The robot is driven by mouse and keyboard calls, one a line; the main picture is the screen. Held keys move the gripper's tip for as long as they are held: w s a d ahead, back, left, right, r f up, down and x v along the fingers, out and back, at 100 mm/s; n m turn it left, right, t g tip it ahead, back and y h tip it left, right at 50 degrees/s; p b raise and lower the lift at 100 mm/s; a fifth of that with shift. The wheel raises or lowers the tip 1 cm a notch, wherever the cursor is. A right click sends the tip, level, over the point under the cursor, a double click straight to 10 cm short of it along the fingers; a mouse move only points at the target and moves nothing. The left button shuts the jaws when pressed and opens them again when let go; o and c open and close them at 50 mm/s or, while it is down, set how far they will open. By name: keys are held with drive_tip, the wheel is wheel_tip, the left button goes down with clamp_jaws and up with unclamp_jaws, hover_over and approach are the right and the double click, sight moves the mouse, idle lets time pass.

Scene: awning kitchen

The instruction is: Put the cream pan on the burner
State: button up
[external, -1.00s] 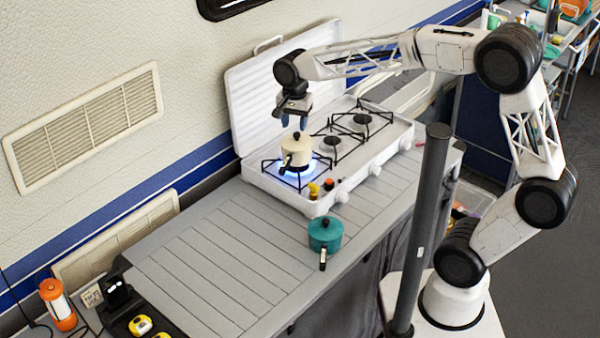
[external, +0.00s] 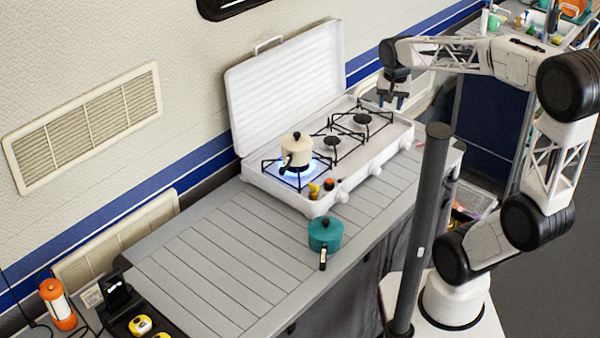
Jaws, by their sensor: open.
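The cream pan (external: 297,152) stands upright on the left burner (external: 292,173) of the white camping stove. A blue flame glows under it, and its dark handle points toward the front. My gripper (external: 391,101) is open and empty. It hangs above the right end of the stove, well apart from the pan.
The white stove (external: 377,170) has its lid (external: 285,85) raised behind it, with two more grates on the right. A teal pot (external: 325,233) stands on the slatted counter (external: 215,262) in front. A dark post (external: 425,220) rises at the counter's front.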

drive_tip(key=s+d+f+n, duration=0.1)
drive_tip(key=s+d, duration=0.4)
drive_tip(key=d, duration=0.3)
drive_tip(key=s+d+f+t, duration=0.1)
drive_tip(key=s+d, duration=0.4)
drive_tip(key=d, duration=0.3)
drive_tip(key=shift+s+d+f+n+h, duration=0.25)
drive_tip(key=shift+s+d+n+h, duration=0.05)
drive_tip(key=shift+s+d+n, duration=0.1)
idle(0.5)
